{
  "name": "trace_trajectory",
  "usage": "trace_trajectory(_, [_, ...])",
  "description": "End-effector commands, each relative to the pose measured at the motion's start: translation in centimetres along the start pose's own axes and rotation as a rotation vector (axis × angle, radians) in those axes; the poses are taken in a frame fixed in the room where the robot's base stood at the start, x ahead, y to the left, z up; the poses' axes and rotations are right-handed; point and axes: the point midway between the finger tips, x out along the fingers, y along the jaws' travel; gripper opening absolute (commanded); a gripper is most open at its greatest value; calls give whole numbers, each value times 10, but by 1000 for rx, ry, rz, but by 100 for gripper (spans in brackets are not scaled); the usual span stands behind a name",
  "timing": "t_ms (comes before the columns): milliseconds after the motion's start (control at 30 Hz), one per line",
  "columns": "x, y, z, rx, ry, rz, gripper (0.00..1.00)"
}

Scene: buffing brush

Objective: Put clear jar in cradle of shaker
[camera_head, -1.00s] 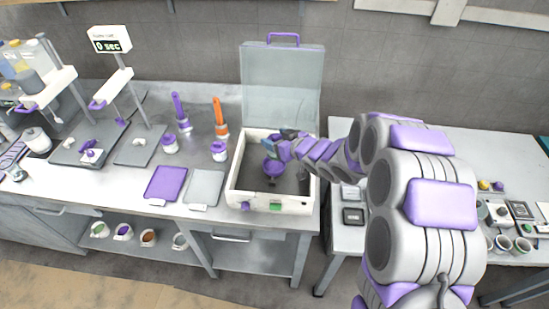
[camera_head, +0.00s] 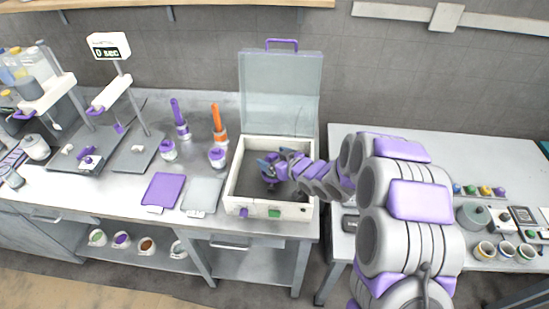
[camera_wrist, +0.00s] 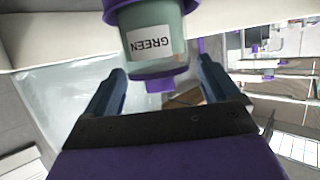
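The shaker (camera_head: 268,211) is a white open-topped box with a raised clear lid (camera_head: 280,95), a purple knob and a green button. My gripper (camera_head: 270,164) reaches into it from the right. In the wrist view, a translucent jar (camera_wrist: 152,50) labelled GREEN appears upside down, just beyond the fingers. Its purple lid and knob (camera_wrist: 160,82) point back between the fingers. A purple ring (camera_wrist: 135,12) surrounds its far end, apparently the cradle. The fingers (camera_wrist: 160,85) stand apart on either side of the lid, with a visible gap at the right. My arm hides part of the shaker.
Two jars with purple lids (camera_head: 168,150) (camera_head: 217,157) stand left of the shaker, near purple and orange brushes (camera_head: 219,126). Purple and grey mats (camera_head: 163,190) lie in front. A lower table with pots (camera_head: 485,250) stands at the right.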

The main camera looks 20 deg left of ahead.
Motion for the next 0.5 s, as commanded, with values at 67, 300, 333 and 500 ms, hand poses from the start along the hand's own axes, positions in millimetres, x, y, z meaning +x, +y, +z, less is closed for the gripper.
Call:
trace_trajectory(67, [0, 0, 0, 0, 0, 0, 93])
trace_trajectory(300, [-2, 0, -1, 0, 1, 0, 93])
trace_trajectory(333, [-5, 1, -1, 1, 2, 0, 93])
trace_trajectory(500, [-28, 4, -1, 3, 3, 3, 93])
